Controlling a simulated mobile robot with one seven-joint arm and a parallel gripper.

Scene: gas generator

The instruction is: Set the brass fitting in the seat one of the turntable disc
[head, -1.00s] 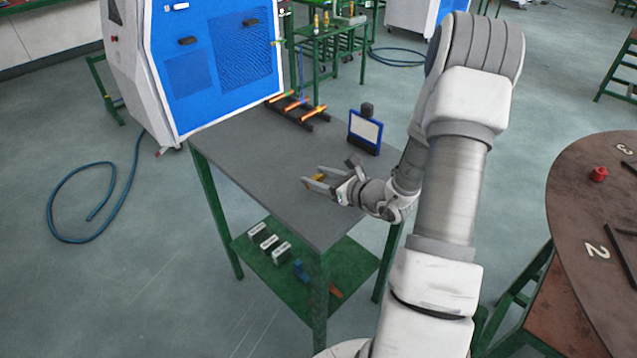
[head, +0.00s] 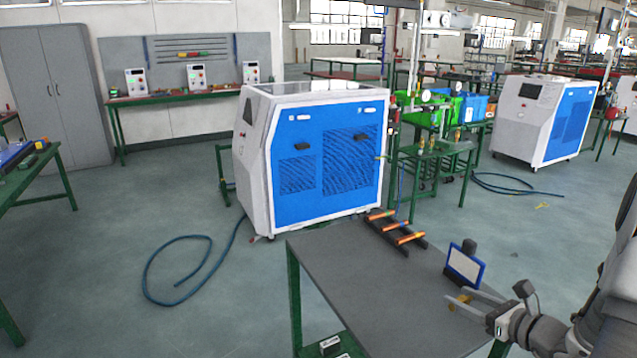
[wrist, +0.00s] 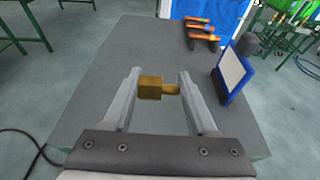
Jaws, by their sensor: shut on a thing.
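My gripper (head: 468,299) is at the lower right of the head view, over the grey table (head: 345,270). It is shut on the brass fitting (wrist: 151,88), which sits between the two fingertips in the wrist view. The fitting has a square block at its left end and a narrower stem towards the right finger. In the head view the fitting (head: 459,300) is small and partly hidden by the fingers. The grey tabletop lies beyond and below it. The turntable disc is not in view now.
A blue-framed panel (head: 465,267) stands on the table close to the gripper. A black rack with copper-coloured tubes (head: 397,232) lies at the table's back. A blue and white machine (head: 315,160) stands behind, with a blue hose (head: 180,297) on the floor. The table's left part is clear.

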